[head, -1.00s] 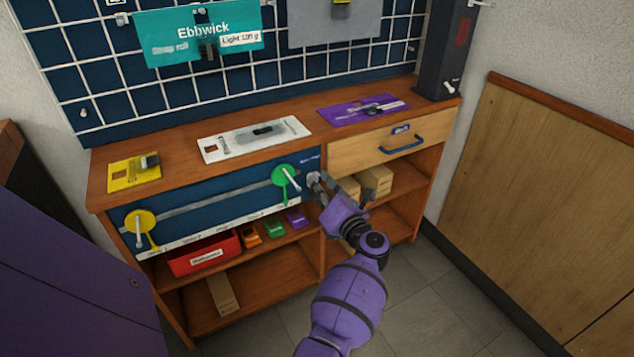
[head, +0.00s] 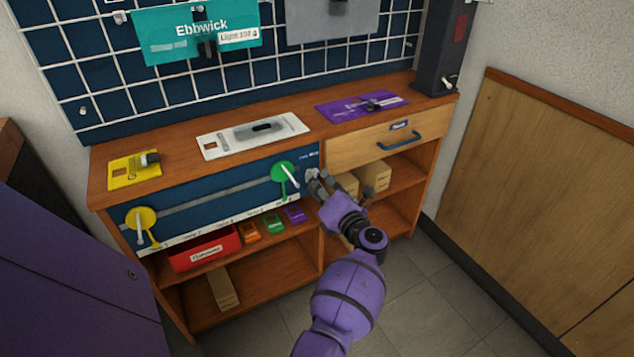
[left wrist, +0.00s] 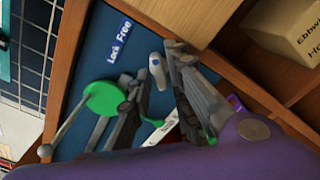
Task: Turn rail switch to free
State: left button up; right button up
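In the head view the switch (head: 311,174) sits at the panel's right end. My left gripper (left wrist: 160,68) is open, its dark fingers on either side of the switch, with a gap visible between the fingers and the knob. I cannot tell how far the fingertips stand from the panel. In the head view my left gripper (head: 321,181) is just right of and below the switch. My right gripper is not in view.
A green disc with a white lever (head: 283,175) and a yellow one (head: 140,220) sit on the panel's rail. The green disc (left wrist: 103,100) is close to one finger. A drawer (head: 375,145) and a shelf with boxes (head: 374,176) lie to the right.

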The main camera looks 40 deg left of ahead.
pick_arm(q)
jog(key=v, duration=1.2)
dwell(0.3)
